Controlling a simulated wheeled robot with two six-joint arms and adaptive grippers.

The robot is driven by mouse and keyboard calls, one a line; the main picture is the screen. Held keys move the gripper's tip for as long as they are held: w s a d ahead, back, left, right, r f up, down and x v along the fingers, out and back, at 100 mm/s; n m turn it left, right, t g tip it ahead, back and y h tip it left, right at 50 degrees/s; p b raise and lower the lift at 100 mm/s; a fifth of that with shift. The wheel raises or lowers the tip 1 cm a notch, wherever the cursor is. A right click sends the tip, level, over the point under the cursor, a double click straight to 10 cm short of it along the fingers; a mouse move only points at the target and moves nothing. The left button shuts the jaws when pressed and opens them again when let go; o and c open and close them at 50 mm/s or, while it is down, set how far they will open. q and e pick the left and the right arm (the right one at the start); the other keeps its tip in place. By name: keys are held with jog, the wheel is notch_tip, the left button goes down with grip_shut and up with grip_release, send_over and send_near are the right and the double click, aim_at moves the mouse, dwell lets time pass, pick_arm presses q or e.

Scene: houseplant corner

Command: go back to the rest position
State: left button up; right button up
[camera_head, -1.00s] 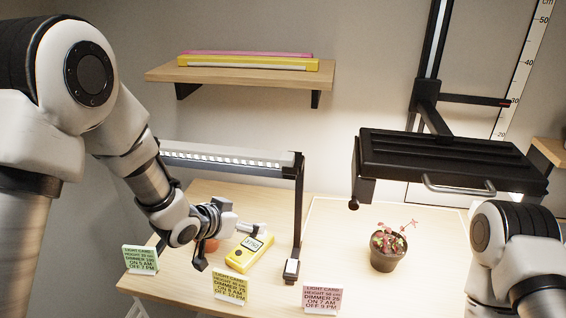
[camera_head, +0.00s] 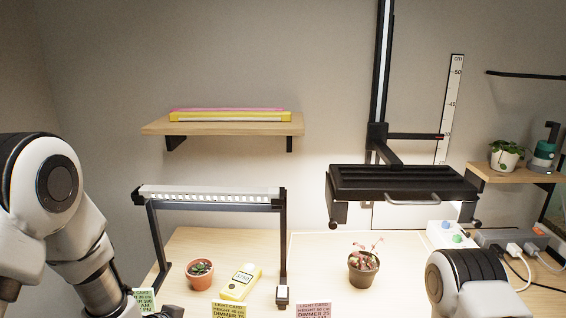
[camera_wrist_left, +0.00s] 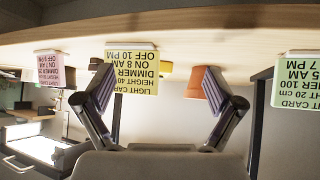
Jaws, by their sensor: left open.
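My left arm (camera_head: 55,215) comes in at the left of the head view and runs down past the bottom edge, so its gripper is hidden there. In the left wrist view, my left gripper (camera_wrist_left: 158,80) has its two fingers wide apart with nothing between them. That view is upside down, and the gripper is in front of the table edge (camera_wrist_left: 200,18), facing the light cards. The yellow card (camera_wrist_left: 133,68) is behind the fingers. My right arm (camera_head: 470,280) shows only as a link at the lower right; its gripper is out of view.
A small plant pot (camera_head: 199,275), a yellow meter (camera_head: 240,283) and a red-leaved plant (camera_head: 363,268) stand on the table. Light cards (camera_head: 229,310) line the front edge. The wall shelf (camera_head: 222,127) is clear of my arms.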

pick_arm(q)
jog(key=s+a+f+n+g+y, duration=0.1)
jog(key=s+a+f+g, duration=0.1)
jog(key=s+f, duration=0.4)
jog(key=s+a+f+n+g+y, duration=0.1)
jog(key=s+f, duration=0.6)
jog(key=s, duration=0.7)
jog(key=s+a+f+n+g+y, duration=0.1)
jog(key=s+f+g, duration=0.4)
jog(key=s, duration=0.6)
notch_tip(320, 180, down, 2)
jog(key=shift+a+f+n+y, duration=0.3)
jog(key=shift+a+n, duration=0.2)
jog(key=shift+a, duration=0.55)
jog(key=shift+w, duration=0.1)
